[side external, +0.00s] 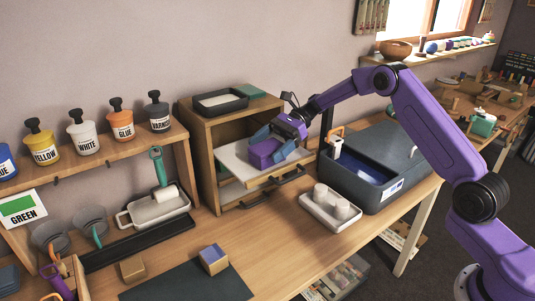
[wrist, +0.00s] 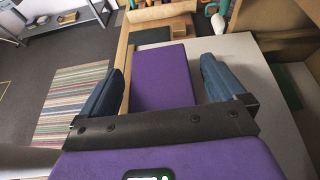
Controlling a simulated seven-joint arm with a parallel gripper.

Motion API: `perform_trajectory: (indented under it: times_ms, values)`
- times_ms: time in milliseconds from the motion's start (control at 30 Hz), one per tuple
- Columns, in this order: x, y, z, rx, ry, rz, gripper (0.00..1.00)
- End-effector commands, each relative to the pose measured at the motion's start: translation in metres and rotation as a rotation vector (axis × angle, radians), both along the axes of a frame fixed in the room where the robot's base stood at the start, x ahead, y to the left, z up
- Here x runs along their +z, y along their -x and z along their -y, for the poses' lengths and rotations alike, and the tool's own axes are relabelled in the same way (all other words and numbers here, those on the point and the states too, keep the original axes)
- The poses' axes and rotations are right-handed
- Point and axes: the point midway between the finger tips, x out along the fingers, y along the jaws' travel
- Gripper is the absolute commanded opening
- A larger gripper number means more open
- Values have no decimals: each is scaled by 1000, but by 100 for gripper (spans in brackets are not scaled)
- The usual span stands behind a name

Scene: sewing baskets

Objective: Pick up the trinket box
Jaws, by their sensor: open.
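A purple box (side external: 263,153), which I take to be the trinket box, sits on the white bottom of the pulled-out drawer (side external: 232,160) of the wooden cabinet. In the wrist view the purple box (wrist: 162,75) shows its flat top between my two blue fingers. My gripper (side external: 273,144) is open at the box, with one finger on either side; in the wrist view (wrist: 167,62) a gap shows at the right finger, while the left finger is close to the box edge. I cannot tell whether it touches. The fingers hide part of the box in the side view.
The cabinet (side external: 205,137) carries a dark tray (side external: 221,103) on top. A blue-grey bin (side external: 372,190) stands to the right, with a white tray (side external: 318,217) of cups in front. A small box (side external: 213,263) lies on the dark mat. The counter front is partly clear.

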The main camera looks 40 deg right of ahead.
Motion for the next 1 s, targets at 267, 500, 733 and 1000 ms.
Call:
perform_trajectory:
  times_ms: [267, 500, 733, 1000]
  values:
    - [-2, 0, -4, -1, 0, -1, 97]
    - [-2, 0, -4, 0, 0, -1, 39]
    - [-2, 0, -4, -1, 0, 0, 39]
    - [12, 0, -5, 0, 0, 2, 39]
